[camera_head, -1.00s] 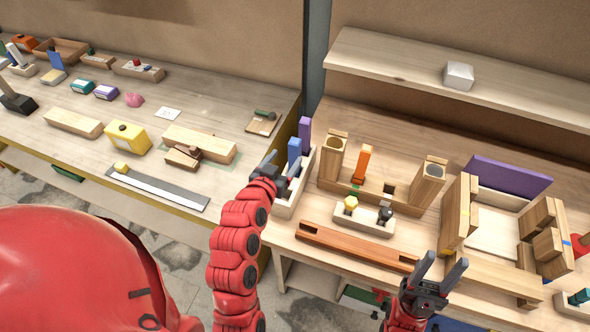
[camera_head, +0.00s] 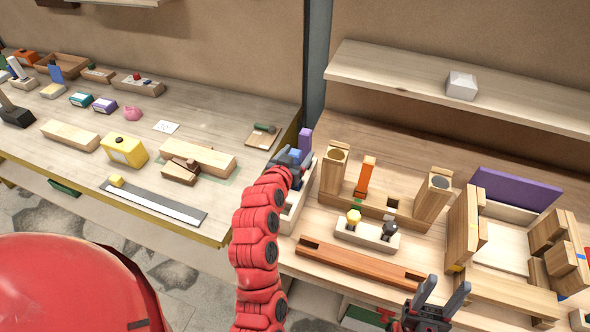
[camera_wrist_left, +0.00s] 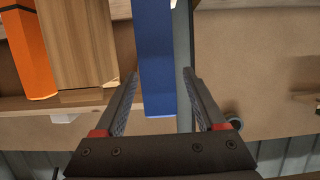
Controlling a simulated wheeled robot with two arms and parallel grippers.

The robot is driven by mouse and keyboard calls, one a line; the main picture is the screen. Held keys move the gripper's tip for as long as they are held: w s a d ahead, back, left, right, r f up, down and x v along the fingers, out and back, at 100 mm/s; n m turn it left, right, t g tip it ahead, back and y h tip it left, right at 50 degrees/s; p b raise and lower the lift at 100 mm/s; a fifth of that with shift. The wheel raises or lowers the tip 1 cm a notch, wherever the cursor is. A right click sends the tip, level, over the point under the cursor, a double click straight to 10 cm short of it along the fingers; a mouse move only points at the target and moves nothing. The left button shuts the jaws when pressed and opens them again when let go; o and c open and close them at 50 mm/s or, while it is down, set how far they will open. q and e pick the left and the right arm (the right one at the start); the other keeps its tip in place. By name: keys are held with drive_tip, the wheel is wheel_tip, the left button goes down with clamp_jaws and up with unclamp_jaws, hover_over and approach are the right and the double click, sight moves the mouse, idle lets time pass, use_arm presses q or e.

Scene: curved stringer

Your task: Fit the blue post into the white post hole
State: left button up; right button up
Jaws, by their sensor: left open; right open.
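The blue post (camera_head: 295,153) stands in the pale tray (camera_head: 292,216) beside a purple post (camera_head: 305,139). My left gripper (camera_head: 291,160) is at the blue post and covers most of it in the head view. In the left wrist view the blue post (camera_wrist_left: 157,50) lies between the open fingers, not visibly clamped. An orange post (camera_head: 366,176) stands in the wooden stringer (camera_head: 375,208) between two upright blocks. A small square hole (camera_head: 392,204) with pale marking shows right of it. My right gripper (camera_head: 445,290) is open and empty at the front edge.
An upright block (camera_head: 433,197) stands close right of the hole. A shelf (camera_head: 420,82) overhangs the back.

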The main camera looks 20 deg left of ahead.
use_arm(q)
drive_tip(key=shift+x, duration=0.75)
drive_tip(key=shift+f, duration=0.1)
clamp_jaws()
